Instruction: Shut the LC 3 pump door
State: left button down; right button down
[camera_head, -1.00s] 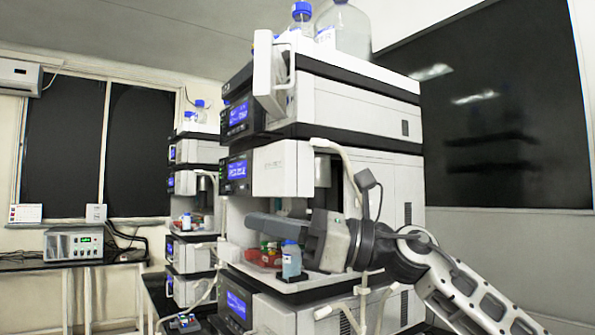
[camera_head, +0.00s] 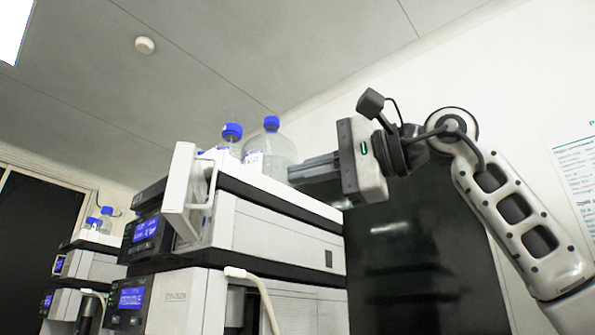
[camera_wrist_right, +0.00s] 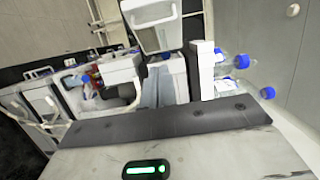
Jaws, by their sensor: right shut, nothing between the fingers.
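The pump door (camera_head: 182,192) is a white panel with a loop handle (camera_head: 211,188) on the top unit of the near column stack (camera_head: 285,235). It stands swung open, sticking out from the front. No readable label confirms which LC it is. My right gripper (camera_head: 292,171) is shut and empty. It is raised at the right of the stack, level with the bottles on top, well to the right of the door and apart from it. The wrist view shows the grey fingers (camera_wrist_right: 162,86) with instruments beyond. My left gripper is out of view.
Clear bottles with blue caps (camera_head: 270,145) stand on the stack's top, close to my right fingers. A second stack (camera_head: 85,255) stands at the left. A white tube (camera_head: 255,290) loops in front of the lower unit. Space left of the door is clear.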

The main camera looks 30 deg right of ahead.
pick_arm(q)
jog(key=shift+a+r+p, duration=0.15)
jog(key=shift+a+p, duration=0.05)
jog(key=shift+p, duration=0.5)
pick_arm(e)
jog(key=w+a, duration=0.6)
jog(key=a, duration=0.2)
jog(key=shift+w, duration=0.35)
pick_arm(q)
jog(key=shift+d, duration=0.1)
pick_arm(e)
jog(key=shift+a, duration=0.1)
